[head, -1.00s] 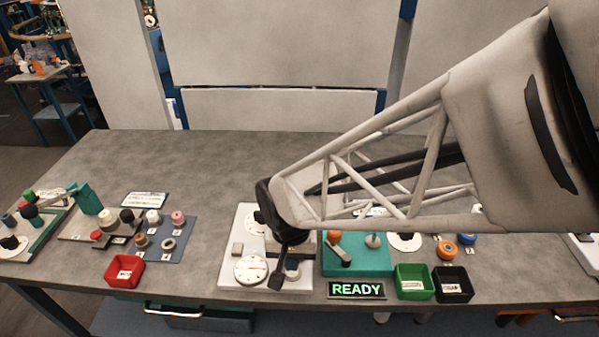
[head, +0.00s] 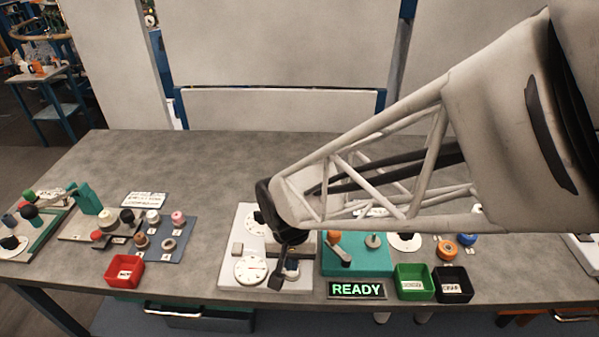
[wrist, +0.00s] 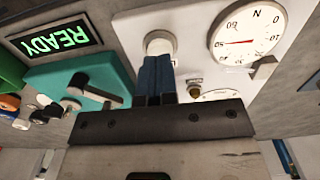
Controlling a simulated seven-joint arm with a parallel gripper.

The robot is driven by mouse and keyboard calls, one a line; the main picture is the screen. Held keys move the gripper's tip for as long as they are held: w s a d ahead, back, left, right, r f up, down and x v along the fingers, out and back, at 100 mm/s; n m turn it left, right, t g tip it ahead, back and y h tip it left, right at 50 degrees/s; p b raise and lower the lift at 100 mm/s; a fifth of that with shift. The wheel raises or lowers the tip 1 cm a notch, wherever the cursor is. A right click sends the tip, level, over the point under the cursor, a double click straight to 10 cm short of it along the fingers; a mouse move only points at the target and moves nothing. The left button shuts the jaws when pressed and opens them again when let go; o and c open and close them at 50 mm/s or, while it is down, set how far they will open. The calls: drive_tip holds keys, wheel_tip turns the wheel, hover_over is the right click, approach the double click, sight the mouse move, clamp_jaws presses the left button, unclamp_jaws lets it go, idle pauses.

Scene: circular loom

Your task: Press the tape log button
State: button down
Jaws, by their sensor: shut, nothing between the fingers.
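A white panel (head: 228,283) lies at the middle of the table. It carries a round, pale, button-like cap (wrist: 160,40), which also shows beside my fingers in the head view (head: 292,268). I cannot read a tape log label on it. My gripper (wrist: 158,60) is shut and empty, with its blue fingers pointing at this cap. The fingertips overlap the cap's lower edge in the wrist view. I cannot tell whether they touch it or whether it is pressed in. In the head view my gripper (head: 277,282) is low over the panel's front part.
A white dial with a red needle (wrist: 248,35) sits beside the cap. A small brass knob (wrist: 194,89) is near my fingers. A green panel with a lever (head: 357,262) and a lit READY sign (head: 356,290) are to the right. A red bin (head: 125,271) stands left.

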drive_tip(key=shift+f, duration=0.85)
drive_tip(key=shift+r, duration=0.15)
idle(0.4)
drive_tip(key=shift+r, duration=2.9)
drive_tip(key=shift+d, duration=0.1)
drive_tip(key=s+d+r+t, duration=0.1)
drive_tip(key=s+d+r, duration=0.1)
drive_tip(key=d+r, duration=0.2)
drive_tip(key=s+d+r, duration=0.2)
drive_tip(key=d+r, duration=0.2)
drive_tip(key=d, duration=0.6)
drive_tip(key=s+d+r+t, duration=0.1)
drive_tip(key=s+d+r, duration=0.1)
drive_tip(key=d, duration=0.5)
drive_tip(key=shift+d+r+t, duration=0.3)
drive_tip(key=shift+d+r, duration=0.05)
drive_tip(key=shift+r, duration=0.55)
